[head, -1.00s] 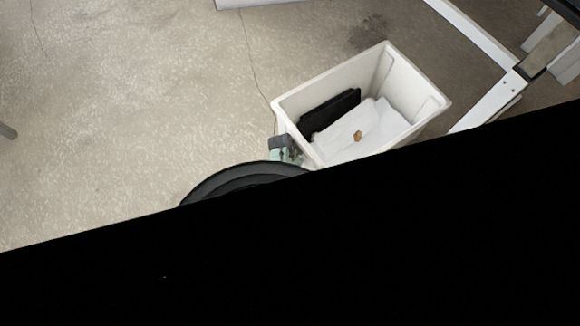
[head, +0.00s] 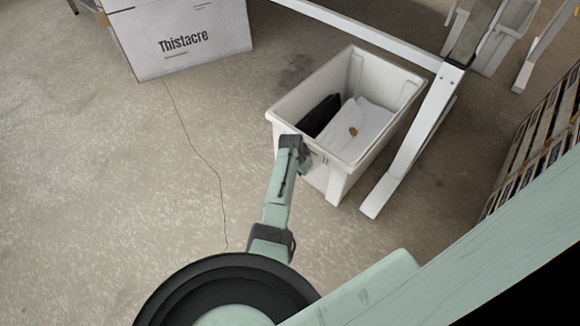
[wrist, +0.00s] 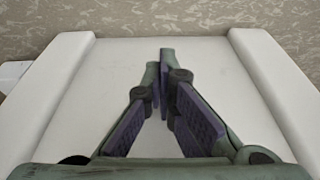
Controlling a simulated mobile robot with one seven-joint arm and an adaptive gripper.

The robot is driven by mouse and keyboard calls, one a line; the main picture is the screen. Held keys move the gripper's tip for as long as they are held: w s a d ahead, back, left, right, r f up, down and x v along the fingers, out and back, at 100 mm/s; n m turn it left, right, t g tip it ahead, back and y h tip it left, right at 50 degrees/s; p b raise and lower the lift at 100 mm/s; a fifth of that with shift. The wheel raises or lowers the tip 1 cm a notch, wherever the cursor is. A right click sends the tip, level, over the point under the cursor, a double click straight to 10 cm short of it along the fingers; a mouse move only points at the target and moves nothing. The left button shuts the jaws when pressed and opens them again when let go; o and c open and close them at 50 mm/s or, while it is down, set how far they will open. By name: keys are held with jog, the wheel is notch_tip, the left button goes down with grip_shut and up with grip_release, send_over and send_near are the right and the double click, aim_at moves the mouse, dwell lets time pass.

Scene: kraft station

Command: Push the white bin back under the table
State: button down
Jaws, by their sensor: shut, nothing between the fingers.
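The white bin (head: 340,175) stands upright on the floor, right of centre in the head view, beside a white table leg frame. It holds a black item (head: 320,116) and white sheets with a small brown thing on them. My gripper (head: 305,160) is at the bin's near end wall, toward its left corner. In the wrist view my gripper (wrist: 165,60) is shut and empty, its fingertips in front of the bin's white wall (wrist: 215,85). I cannot tell whether they touch it.
The white table frame (head: 425,130) runs behind and right of the bin, with its foot reaching forward. A white box marked Thistacre (head: 190,40) stands at the back left.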

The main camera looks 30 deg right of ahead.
jog(key=w+d+b, duration=0.2)
jog(key=d+b, duration=0.2)
jog(key=d, duration=0.2)
jog(key=shift+r, duration=0.15)
jog(key=shift+a, duration=0.1)
